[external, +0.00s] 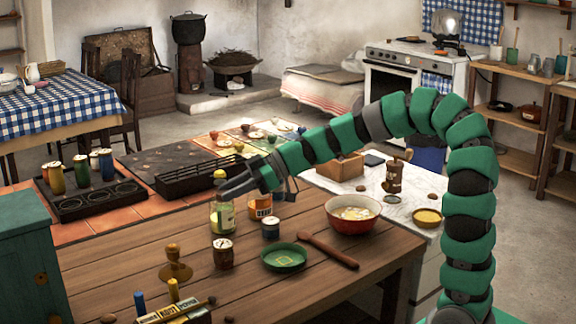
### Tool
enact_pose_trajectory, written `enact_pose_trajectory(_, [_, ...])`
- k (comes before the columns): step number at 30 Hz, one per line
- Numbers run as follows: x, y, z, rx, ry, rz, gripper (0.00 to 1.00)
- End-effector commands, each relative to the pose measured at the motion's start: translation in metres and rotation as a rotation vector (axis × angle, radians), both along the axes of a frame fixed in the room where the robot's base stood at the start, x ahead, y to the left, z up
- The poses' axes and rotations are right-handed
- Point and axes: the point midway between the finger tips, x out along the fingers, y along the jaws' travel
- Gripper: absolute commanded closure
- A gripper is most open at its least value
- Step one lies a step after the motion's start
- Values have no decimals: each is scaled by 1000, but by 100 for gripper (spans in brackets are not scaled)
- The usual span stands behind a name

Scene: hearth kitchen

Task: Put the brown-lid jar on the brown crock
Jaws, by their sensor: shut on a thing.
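My gripper (224,193) is shut at the top of a clear glass jar (222,217) with yellow-green contents. The jar looks upright; the fingers cover its top, so I cannot make out its lid colour. A small brown crock (222,254) with a pale top stands on the wooden table. In the picture the jar is just above the crock, with a narrow gap between them. I cannot tell from this one view whether the jar is off the table or directly over the crock.
An orange-labelled jar (260,206) and a small dark jar (270,228) stand close on the right. A green dish (284,257), wooden spoon (328,250) and red bowl (353,214) lie farther right. A wooden candlestick (175,265) stands front left. The table's left middle is bare.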

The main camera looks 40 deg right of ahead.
Motion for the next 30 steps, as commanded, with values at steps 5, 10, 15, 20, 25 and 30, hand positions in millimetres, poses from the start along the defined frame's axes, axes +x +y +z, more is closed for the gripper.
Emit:
enact_pose_trajectory(5, [9,5,0,0,-2,2,100])
enact_pose_trajectory(10, [11,5,-23,2,1,-1,100])
enact_pose_trajectory(15, [10,5,-36,0,0,1,100])
enact_pose_trajectory(20, [10,5,-36,0,-2,1,100])
enact_pose_trajectory(25, [10,5,-37,0,-2,1,100])
enact_pose_trajectory(30, [10,5,-37,0,-2,2,47])
